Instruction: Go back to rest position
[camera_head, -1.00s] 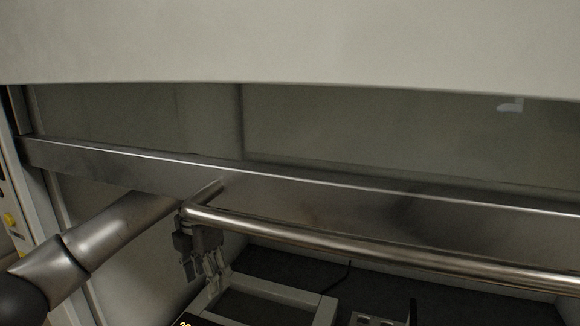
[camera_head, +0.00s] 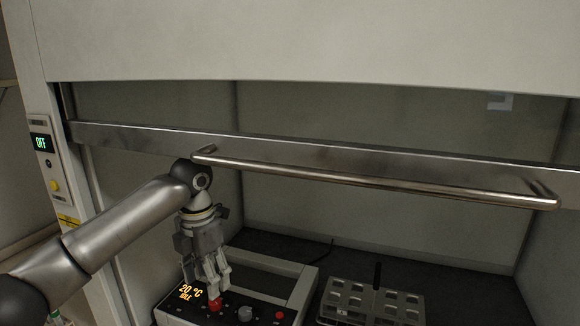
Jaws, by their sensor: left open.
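My left gripper (camera_head: 207,281) hangs from my left arm, which comes in from the left, and points down inside the fume hood. Its fingers are open and sit just over the front of the hot plate (camera_head: 284,269), close to a red knob (camera_head: 216,304). I cannot tell whether the fingers touch the knob. The plate's display (camera_head: 191,291) reads 20 °C, with a smaller word under it. My right gripper is not in view.
The sash handle (camera_head: 375,182) runs across above the gripper, with the arm close to its left end. A metal tube rack (camera_head: 372,304) stands right of the hot plate. The control panel (camera_head: 43,145) on the left post reads OFF.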

